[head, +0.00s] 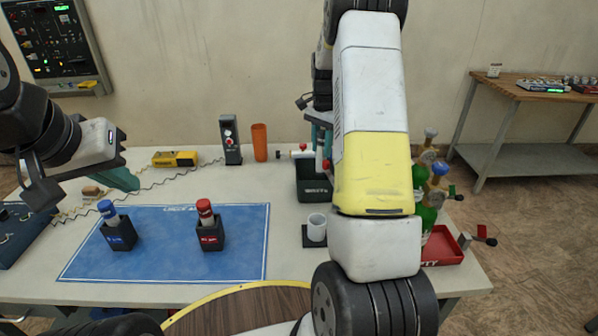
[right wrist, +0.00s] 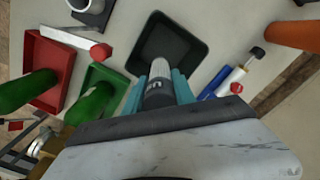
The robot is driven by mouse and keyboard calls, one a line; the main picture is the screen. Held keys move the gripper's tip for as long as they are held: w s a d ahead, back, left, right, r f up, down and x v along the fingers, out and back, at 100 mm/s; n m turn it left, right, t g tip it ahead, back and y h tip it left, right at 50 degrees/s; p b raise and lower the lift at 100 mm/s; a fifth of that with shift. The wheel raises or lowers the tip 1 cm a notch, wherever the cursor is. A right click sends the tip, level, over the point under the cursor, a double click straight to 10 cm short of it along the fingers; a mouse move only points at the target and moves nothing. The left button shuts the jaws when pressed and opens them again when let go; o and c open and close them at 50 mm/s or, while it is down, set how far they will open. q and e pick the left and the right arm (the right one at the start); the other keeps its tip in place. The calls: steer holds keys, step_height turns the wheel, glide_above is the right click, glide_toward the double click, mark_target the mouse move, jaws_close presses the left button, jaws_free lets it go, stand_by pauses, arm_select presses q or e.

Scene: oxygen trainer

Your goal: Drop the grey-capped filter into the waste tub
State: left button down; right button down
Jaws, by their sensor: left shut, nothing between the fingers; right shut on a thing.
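My right gripper (right wrist: 158,84) is shut on the grey-capped filter (right wrist: 157,92), with a teal finger on either side of it. In the right wrist view the dark waste tub (right wrist: 193,46) lies just beyond the filter's capped end, which overlaps the tub's near part; the height between them is unclear. In the head view the tub (head: 312,193) stands on the table, partly hidden by my right arm, and the filter cannot be made out. My left gripper (head: 124,180) is shut and empty above the table's left part.
A blue mat (head: 160,262) bears a blue-capped filter (head: 108,211) and a red-capped filter (head: 205,210) in dark holders. A grey cup (head: 316,228) stands near the tub. Green bottles (right wrist: 92,103) and a red tray (right wrist: 52,72) lie on the right. An orange cup (head: 259,142) stands behind.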

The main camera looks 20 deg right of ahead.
mark_target(321, 160)
steer(key=shift+f, duration=2.65)
steer(key=c, duration=0.9)
jaws_free()
steer(key=shift+c, duration=0.2)
